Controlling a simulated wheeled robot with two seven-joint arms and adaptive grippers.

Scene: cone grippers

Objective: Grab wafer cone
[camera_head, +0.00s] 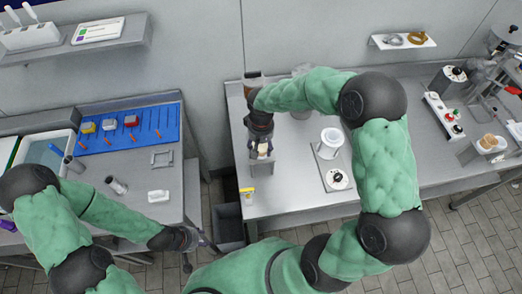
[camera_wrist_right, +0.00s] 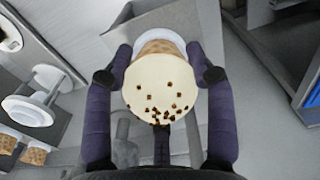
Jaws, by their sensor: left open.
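A wafer cone topped with a pale scoop with dark chips (camera_wrist_right: 160,90) stands in a grey holder (camera_wrist_right: 165,20) in the right wrist view. My right gripper (camera_wrist_right: 159,52) has its dark purple fingers on both sides of the cone, with a gap showing between the fingertips and the wafer. A third finger lies below the scoop. In the head view my right gripper (camera_head: 262,148) points down over the left part of the right table, and the cone there is mostly hidden. My left gripper (camera_head: 200,240) is open and empty near the left table's front right corner.
The right table (camera_head: 290,200) also holds a white cup on a scale (camera_head: 332,140) and a wafer-coloured container (camera_head: 253,78) at the back. A small yellow-topped item (camera_head: 247,193) lies at its left edge. The left table has a blue mat (camera_head: 150,130) with scoops.

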